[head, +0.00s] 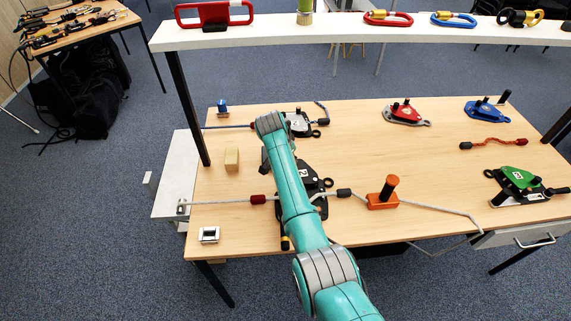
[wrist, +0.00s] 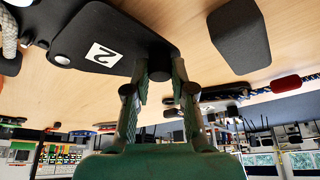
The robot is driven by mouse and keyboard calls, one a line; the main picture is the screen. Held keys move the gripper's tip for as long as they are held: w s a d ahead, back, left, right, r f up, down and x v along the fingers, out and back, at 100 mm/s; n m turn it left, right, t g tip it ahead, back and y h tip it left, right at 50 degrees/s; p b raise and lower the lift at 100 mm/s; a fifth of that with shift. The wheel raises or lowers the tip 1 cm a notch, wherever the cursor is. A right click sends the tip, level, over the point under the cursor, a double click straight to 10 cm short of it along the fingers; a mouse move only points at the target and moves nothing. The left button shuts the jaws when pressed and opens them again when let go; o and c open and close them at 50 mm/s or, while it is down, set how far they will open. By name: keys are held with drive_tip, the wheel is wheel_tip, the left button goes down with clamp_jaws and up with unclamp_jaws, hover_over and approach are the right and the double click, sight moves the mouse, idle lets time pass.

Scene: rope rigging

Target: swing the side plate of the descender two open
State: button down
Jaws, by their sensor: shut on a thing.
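The descender two is a black device on the table, partly hidden by my arm in the head view. Its black side plate (head: 307,180) carries a white label with a 2, and the plate (wrist: 125,38) fills the upper left of the wrist view. My gripper (wrist: 160,72) is shut on a short black knob (wrist: 160,75) at the edge of that plate; the head view hides the gripper behind my arm. A grey rope (head: 226,202) with a red sleeve (head: 258,199) runs to the descender from the left. I cannot tell how far the plate is swung.
Another descender (head: 299,123) lies behind, with red (head: 404,115), blue (head: 486,110) and green (head: 521,181) devices to the right. A wooden block (head: 232,159) stands left. A white shelf (head: 345,30) spans the back.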

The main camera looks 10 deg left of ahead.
drive_tip(key=shift+w+d+m+h, duration=0.2)
drive_tip(key=shift+w+d+m, duration=0.05)
drive_tip(key=shift+w+m, duration=0.25)
drive_tip(key=shift+w+d+m+h, duration=0.2)
drive_tip(key=shift+w+m, duration=0.15)
drive_tip(key=shift+m, duration=0.25)
drive_tip(key=shift+g, duration=0.3)
drive_tip(key=c, duration=1)
unclamp_jaws()
drive_tip(key=v, duration=1.2)
